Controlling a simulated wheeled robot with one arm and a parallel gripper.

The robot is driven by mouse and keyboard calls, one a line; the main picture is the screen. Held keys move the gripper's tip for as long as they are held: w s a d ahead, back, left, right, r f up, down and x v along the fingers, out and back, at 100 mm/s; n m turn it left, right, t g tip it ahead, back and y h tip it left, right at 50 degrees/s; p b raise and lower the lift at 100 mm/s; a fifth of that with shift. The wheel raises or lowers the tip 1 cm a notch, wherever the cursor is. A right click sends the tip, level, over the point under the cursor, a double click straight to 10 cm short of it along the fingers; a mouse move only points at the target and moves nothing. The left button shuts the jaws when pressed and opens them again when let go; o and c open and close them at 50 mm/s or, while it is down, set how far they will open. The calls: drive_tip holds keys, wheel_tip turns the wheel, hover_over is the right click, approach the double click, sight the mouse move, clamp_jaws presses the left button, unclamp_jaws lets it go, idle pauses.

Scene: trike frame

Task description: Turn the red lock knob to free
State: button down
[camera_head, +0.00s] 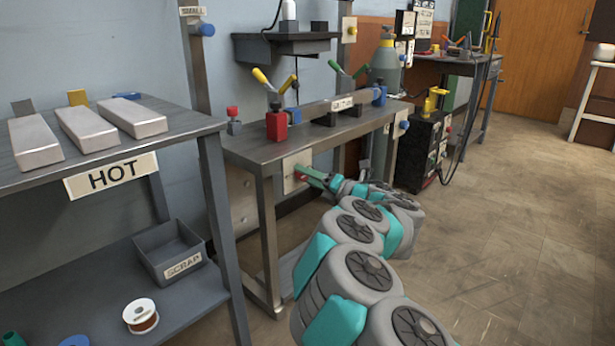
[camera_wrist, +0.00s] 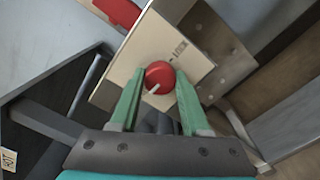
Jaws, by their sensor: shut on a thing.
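The red lock knob (camera_wrist: 159,76) is round with a white pointer line and sits on a cream plate (camera_wrist: 118,72) in the wrist view. The line points toward the lower left of that picture.
The workbench (camera_head: 240,150) carries a red clamp block (camera_head: 276,124) and levers. At left, a shelf (camera_head: 190,122) labelled HOT holds metal bars, with a SCRAP bin (camera_head: 183,268) below. Open floor (camera_head: 500,220) lies to the right.

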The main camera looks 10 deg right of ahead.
drive_tip(key=shift+f, duration=0.1)
idle(0.4)
drive_tip(key=shift+c, duration=1.9)
unclamp_jaws()
drive_tip(key=shift+s, duration=0.15)
drive_tip(key=v, duration=0.7)
drive_tip(key=shift+s+d+p, duration=0.2)
drive_tip(key=shift+p, duration=0.2)
